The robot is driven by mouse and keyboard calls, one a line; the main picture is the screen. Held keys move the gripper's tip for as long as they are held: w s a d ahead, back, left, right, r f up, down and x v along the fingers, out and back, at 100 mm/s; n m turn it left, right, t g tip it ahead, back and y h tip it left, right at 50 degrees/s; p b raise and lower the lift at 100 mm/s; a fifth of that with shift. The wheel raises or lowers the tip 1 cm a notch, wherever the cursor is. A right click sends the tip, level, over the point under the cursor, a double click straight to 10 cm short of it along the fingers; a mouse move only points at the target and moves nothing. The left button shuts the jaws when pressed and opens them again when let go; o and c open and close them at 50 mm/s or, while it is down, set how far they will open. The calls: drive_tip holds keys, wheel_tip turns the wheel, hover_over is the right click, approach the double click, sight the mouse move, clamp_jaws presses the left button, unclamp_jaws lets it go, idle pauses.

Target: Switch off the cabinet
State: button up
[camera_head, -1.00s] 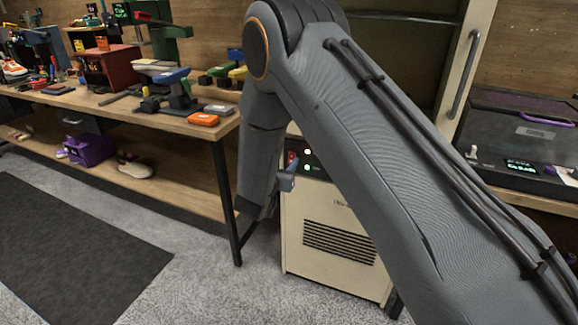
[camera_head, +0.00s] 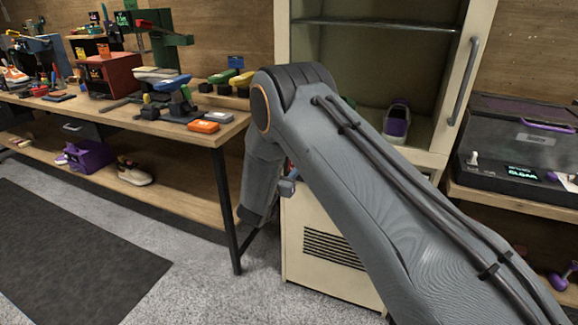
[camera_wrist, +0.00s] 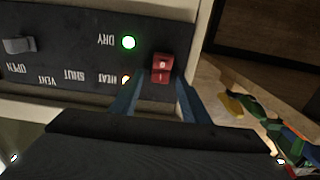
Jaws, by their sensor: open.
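The cream cabinet (camera_head: 312,215) stands on the floor right of the long bench, with a vent grille low on its front and a shoe inside its upper part. The wrist view shows its dark control panel (camera_wrist: 70,45) upside down. In the head view my arm hides most of the panel.
Grey floor is clear in front.

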drive_tip(key=c, duration=1.1)
drive_tip(key=shift+o, duration=0.2)
drive_tip(key=f+t+b, duration=0.1)
drive_tip(key=b, duration=0.2)
drive_tip(key=shift+t+h, duration=0.3)
drive_tip(key=b, duration=0.1)
drive_tip(key=t+b, duration=0.1)
drive_tip(key=shift+s+f+t+h+b, duration=0.1)
drive_tip(key=shift+f+t+h+b, duration=0.2)
drive_tip(key=shift+b, duration=0.1)
drive_tip(key=shift+s+r+t+b, duration=0.1)
drive_tip(key=shift+t+b, duration=0.4)
drive_tip(key=shift+b, duration=0.05)
